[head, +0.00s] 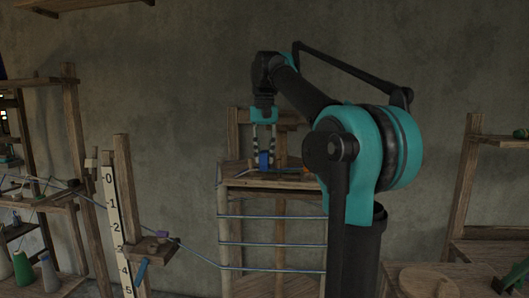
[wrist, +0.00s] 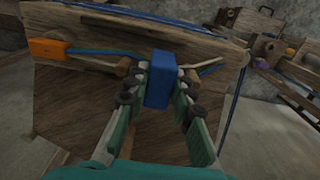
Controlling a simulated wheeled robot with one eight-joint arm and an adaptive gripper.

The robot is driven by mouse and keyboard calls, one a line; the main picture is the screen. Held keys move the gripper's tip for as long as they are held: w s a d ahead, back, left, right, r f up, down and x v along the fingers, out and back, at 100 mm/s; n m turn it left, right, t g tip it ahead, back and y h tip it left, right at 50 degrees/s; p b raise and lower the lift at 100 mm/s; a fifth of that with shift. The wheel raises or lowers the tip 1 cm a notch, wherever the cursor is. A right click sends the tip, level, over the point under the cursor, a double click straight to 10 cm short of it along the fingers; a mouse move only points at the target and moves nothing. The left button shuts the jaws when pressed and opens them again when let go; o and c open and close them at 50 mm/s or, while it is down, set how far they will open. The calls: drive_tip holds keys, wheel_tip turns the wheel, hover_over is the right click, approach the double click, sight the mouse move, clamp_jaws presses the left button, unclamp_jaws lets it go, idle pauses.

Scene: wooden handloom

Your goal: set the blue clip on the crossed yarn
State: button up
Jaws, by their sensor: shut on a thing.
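My gripper (head: 264,148) points down over the top of a wooden stand (head: 228,183). It is shut on the blue clip (head: 264,160), which sits between the fingertips at the stand top. In the wrist view the blue clip (wrist: 160,80) is a blue block between my gripper's fingers (wrist: 163,92). A blue yarn (wrist: 105,53) runs from an orange block (wrist: 47,48) towards the clip. A pale strand (wrist: 210,65) shows on the clip's right. Where the strands meet is hidden behind the clip, so I cannot tell whether the clip touches the yarn.
Blue yarn (head: 270,217) is strung in several rows across the stand. A numbered white scale (head: 117,230) and a small ledge (head: 152,248) stand left. A wooden table with a round disc (head: 428,281) is lower right.

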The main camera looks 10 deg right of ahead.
drive_tip(key=shift+f, duration=0.3)
idle(0.4)
drive_tip(key=shift+f, duration=0.75)
drive_tip(key=o, duration=1.1)
drive_tip(key=shift+o, duration=0.9)
